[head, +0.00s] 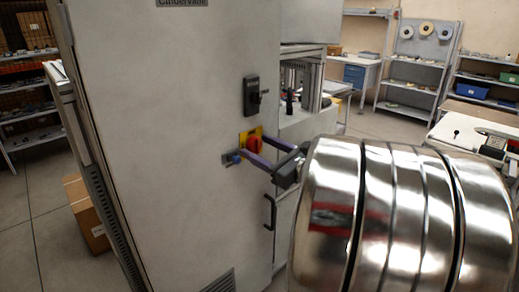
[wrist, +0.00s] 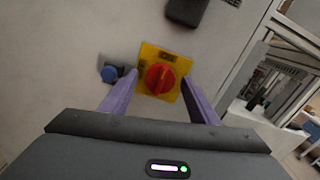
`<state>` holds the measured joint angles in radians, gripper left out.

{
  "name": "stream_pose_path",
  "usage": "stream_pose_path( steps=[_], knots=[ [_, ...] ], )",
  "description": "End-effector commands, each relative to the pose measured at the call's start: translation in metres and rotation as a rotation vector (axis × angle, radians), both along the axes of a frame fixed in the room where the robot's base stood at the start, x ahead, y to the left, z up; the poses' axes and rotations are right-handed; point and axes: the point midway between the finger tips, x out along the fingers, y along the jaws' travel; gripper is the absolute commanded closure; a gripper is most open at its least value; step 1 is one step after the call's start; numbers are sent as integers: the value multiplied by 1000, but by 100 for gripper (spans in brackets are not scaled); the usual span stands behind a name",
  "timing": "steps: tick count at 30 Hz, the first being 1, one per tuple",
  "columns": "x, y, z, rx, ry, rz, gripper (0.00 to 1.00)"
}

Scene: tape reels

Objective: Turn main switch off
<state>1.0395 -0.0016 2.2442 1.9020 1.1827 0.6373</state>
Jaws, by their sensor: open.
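The main switch (head: 255,144) is a red rotary knob on a yellow square plate, on the front of a tall white cabinet (head: 190,180). In the wrist view the red knob (wrist: 159,79) sits near the centre on its yellow plate (wrist: 177,61), with "ON" lettering above it. My gripper (head: 246,150) is open, its purple fingers reaching toward the cabinet. In the wrist view the fingers of my gripper (wrist: 160,85) lie on either side of the knob, the left one lower left and the right one lower right. Whether they touch it I cannot tell.
A blue round button (wrist: 109,73) sits left of the plate. A black handle (head: 254,95) is above the switch and a black pull handle (head: 269,212) below it. A large shiny metal cylinder fills the lower right in the head view. Shelves (head: 418,65) stand at the back.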

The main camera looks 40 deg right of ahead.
Motion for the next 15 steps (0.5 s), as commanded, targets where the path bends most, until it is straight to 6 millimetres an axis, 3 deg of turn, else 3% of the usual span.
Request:
stream_pose_path(
  steps=[6,15],
  knots=[
    [0,0,0,0,0,0,45],
    [0,0,0,-1,0,0,66]
  ],
)
